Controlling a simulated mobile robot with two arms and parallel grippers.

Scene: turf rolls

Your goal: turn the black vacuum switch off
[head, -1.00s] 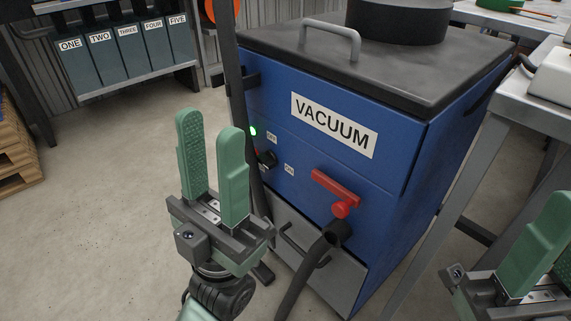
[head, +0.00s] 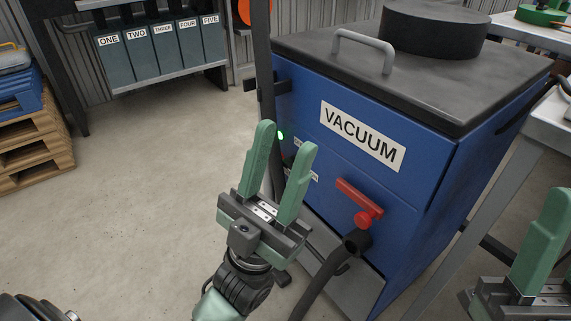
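The blue vacuum cabinet (head: 422,160) stands right of centre in the head view, with a white VACUUM label. A green light (head: 281,135) glows on the left of its front. The black switch (head: 287,161) is mostly hidden behind my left gripper's right finger; only a dark bit shows between the fingers, so its position cannot be read. My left gripper (head: 284,140) is open and empty, its green fingers pointing up in front of the switch area. Contact cannot be told. My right gripper (head: 553,215) shows only in part at the right edge.
A red handle (head: 360,202) and a black hose (head: 330,278) are right of my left gripper. A dark upright post (head: 264,70) stands at the cabinet's left corner. A pale table (head: 550,128) is at right. The concrete floor (head: 140,190) at left is clear.

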